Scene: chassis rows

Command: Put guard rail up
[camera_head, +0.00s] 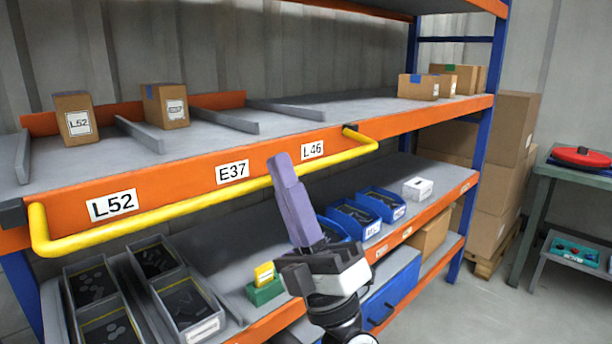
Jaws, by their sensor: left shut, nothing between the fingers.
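The yellow guard rail (170,211) runs along the front of the upper shelf, at about the lower edge of the orange beam (190,175). Its two ends bend back to dark brackets, one at the far left (12,213) and one at the right (350,131). The rail is low, below the shelf surface. My left gripper (278,160) is shut and empty, its purple fingers pointing up. The fingers cross in front of the rail and hide a short piece of it. I cannot tell whether they touch it. My right gripper is not in view.
Two cartons (75,118) (166,105) stand on the upper shelf (215,145) between low dividers, with more at the far right (418,87). Below are grey bins (185,305), blue bins (381,205) and a green box (264,290). A workbench (575,175) stands at the right.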

